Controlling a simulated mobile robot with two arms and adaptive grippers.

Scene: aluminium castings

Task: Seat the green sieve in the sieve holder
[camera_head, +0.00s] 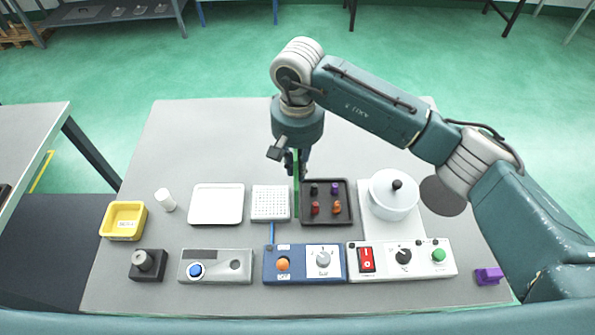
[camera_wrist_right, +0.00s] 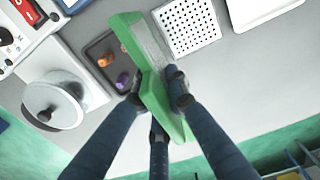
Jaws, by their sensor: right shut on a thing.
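The green sieve (camera_head: 297,188) is held upright and seen edge-on in the head view, between a white perforated plate (camera_head: 270,203) and a dark tray (camera_head: 345,221). In the right wrist view the sieve (camera_wrist_right: 160,105) shows as a flat green frame with a grey face. My right gripper (camera_head: 295,160) is shut on it, with fingers on both sides, also in the right wrist view (camera_wrist_right: 157,93). The sieve appears raised above the table. I cannot tell for certain which thing is the sieve holder. My left gripper is not in view.
The dark tray holds several small coloured pieces. A lidded white pot (camera_head: 393,201) stands right of it. A white tray (camera_head: 217,203) and yellow bin (camera_head: 125,220) are on the left. Control boxes (camera_head: 304,264) line the front. The back of the table (camera_head: 210,135) is clear.

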